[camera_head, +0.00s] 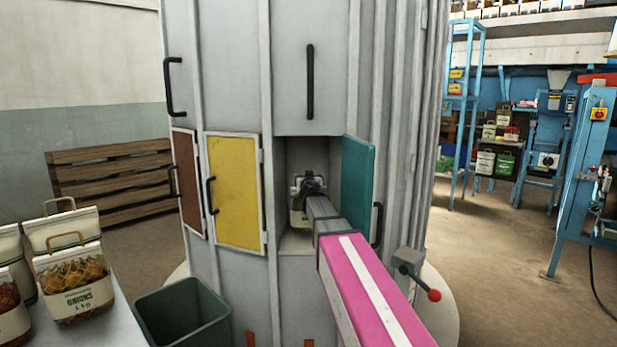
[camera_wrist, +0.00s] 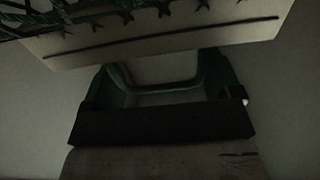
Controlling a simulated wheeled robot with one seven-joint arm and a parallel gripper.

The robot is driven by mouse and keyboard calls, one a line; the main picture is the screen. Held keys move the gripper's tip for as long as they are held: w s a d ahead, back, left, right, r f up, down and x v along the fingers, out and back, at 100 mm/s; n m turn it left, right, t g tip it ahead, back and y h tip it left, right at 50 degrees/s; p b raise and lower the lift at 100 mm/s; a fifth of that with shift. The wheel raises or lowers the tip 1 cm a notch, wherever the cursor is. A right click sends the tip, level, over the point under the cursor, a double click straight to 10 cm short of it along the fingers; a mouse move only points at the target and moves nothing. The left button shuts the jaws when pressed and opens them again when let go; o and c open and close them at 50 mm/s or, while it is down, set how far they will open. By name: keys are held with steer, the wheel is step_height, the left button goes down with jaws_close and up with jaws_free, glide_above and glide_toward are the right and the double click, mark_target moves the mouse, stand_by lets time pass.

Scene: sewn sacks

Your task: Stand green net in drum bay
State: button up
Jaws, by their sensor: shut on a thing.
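The open bay (camera_head: 293,155) is a square opening in the grey drum (camera_head: 240,60), with its teal door (camera_head: 357,190) swung out to the right. My arm reaches into the bay. My gripper (camera_head: 312,186) is inside and shut on the net sack (camera_head: 297,216), which has a pale top band and appears upright. My gripper and arm hide much of the sack. In the dark wrist view, the sack's pale band (camera_wrist: 150,42) and some green netting (camera_wrist: 35,22) show beyond my dark gripper (camera_wrist: 165,95). I cannot tell whether the sack's base touches the bay floor.
A yellow door (camera_head: 233,190) and a brown door (camera_head: 188,183) are shut on the drum's left. A green bin (camera_head: 182,318) stands below. A red-knobbed lever (camera_head: 433,295) juts out right of the bay.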

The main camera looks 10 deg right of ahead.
steer(key=shift+f, duration=2.05)
steer(key=o, duration=1.9)
steer(key=shift+f, duration=0.1)
steer(key=shift+c, duration=0.2)
steer(key=shift+s, duration=0.2)
steer(key=s+a, duration=0.1)
steer(key=s, duration=1)
steer(key=shift+s+a, duration=0.2)
steer(key=shift+s, duration=0.05)
